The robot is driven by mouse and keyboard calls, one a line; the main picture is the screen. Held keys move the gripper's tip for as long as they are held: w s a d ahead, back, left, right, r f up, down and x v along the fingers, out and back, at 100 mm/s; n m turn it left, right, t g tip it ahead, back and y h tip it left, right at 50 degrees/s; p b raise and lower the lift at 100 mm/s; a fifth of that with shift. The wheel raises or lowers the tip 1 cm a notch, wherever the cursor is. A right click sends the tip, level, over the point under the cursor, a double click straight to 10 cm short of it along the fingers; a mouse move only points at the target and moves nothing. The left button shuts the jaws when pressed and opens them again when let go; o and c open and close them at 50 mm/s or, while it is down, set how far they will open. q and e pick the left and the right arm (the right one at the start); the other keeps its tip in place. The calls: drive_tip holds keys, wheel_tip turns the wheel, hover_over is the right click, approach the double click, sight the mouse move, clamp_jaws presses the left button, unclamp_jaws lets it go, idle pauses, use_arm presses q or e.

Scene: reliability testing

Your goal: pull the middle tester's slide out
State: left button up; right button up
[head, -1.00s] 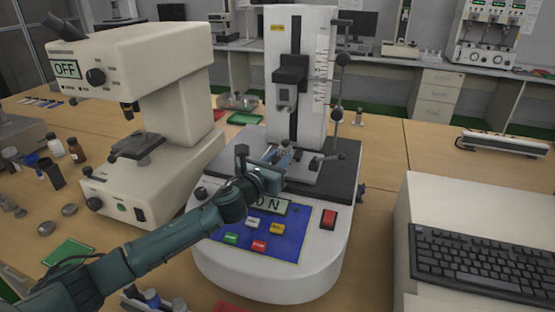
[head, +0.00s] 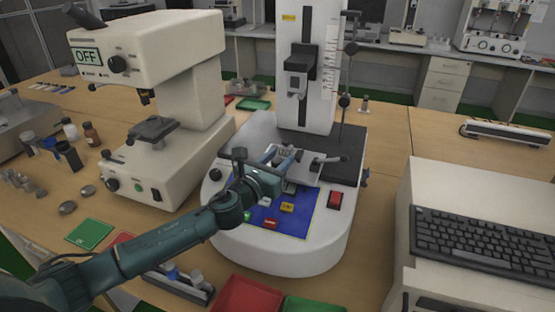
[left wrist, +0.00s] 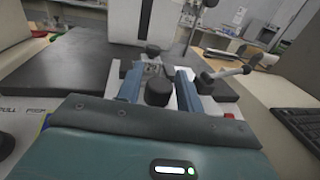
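The middle tester (head: 307,85) is a white machine with a tall column, a black plate and a blue button panel. My left gripper (head: 285,157) reaches over the panel to the front of the slide. In the left wrist view, its two blue fingers (left wrist: 159,86) stand apart, one on each side of a round black knob (left wrist: 158,92) at the slide's front. Narrow gaps seem to show beside the knob; firm contact is not visible. My right gripper is not in view.
A white microscope-like instrument (head: 150,75) with an OFF display stands left. A keyboard (head: 480,240) lies on a white case at right. Red (head: 248,296) and green trays lie at the front edge. Small bottles and weights stand at far left. Bare table lies right of the tester.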

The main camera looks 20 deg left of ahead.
use_arm(q)
drive_tip(key=shift+o, duration=1)
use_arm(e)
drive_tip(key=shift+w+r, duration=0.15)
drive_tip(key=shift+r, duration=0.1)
use_arm(q)
drive_tip(key=shift+s, duration=0.1)
use_arm(e)
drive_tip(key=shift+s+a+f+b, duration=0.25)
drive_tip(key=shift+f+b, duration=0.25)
drive_tip(key=shift+b, duration=0.3)
use_arm(q)
drive_tip(key=v, duration=1.3)
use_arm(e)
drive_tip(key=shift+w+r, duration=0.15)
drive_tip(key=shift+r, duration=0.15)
